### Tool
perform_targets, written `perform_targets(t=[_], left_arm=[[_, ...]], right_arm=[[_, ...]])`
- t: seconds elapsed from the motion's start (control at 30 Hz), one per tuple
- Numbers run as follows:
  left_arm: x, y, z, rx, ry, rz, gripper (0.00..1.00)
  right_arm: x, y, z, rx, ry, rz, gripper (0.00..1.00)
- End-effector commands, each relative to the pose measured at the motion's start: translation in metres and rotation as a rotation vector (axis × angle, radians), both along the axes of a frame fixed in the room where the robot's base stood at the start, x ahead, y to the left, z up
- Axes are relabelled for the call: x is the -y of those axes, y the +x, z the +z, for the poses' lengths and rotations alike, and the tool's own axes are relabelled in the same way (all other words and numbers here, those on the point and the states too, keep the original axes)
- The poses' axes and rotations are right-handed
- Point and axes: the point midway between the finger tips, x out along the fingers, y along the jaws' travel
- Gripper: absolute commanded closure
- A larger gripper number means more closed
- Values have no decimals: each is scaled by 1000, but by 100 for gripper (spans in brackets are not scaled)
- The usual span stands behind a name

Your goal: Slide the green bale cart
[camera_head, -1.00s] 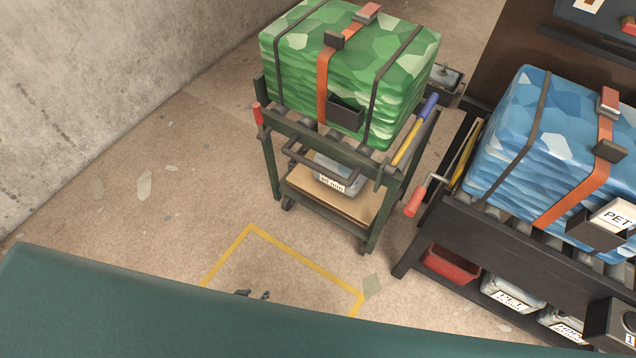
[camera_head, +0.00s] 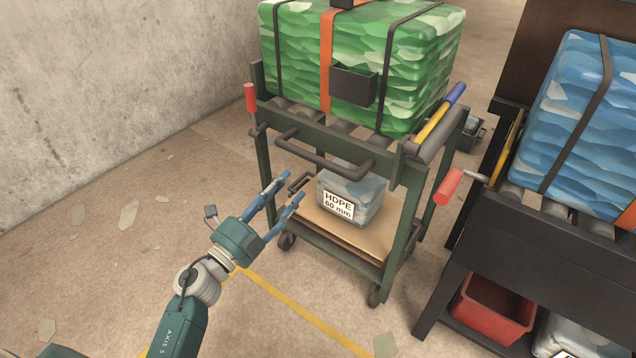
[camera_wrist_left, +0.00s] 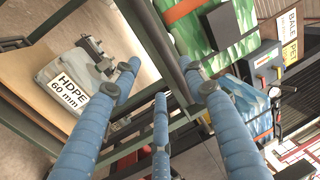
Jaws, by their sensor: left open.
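The green bale cart (camera_head: 345,140) is a dark green wheeled frame carrying a green strapped bale (camera_head: 360,60) on its top rollers. A dark bar handle (camera_head: 322,158) juts from its near side. A grey bundle labelled HDPE 60 mm (camera_head: 350,195) sits on its lower wooden shelf; the bundle also shows in the left wrist view (camera_wrist_left: 70,85). My left gripper (camera_head: 284,190) is open and empty, in front of the cart and a little below and left of the handle, apparently apart from it. In the left wrist view its blue fingers (camera_wrist_left: 160,90) are spread. My right gripper is not in view.
A dark roller table (camera_head: 530,250) with a blue bale (camera_head: 590,130) stands close on the right, with a red bin (camera_head: 495,305) beneath. A red-handled crank (camera_head: 448,187) sticks out towards the cart. A yellow floor line (camera_head: 300,310) runs before the cart. Floor at left is mostly clear.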

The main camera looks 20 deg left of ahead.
Motion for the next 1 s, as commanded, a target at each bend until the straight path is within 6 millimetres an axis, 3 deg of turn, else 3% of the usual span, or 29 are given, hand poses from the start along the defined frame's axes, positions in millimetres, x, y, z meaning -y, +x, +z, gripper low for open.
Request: perform_targets(t=[0.17,0.7,1.0], left_arm=[[4,7,6,21,24,-6,57],[34,89,23,19,19,-5,57],[38,99,25,16,19,-6,57]], right_arm=[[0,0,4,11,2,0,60],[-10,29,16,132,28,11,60],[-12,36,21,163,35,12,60]])
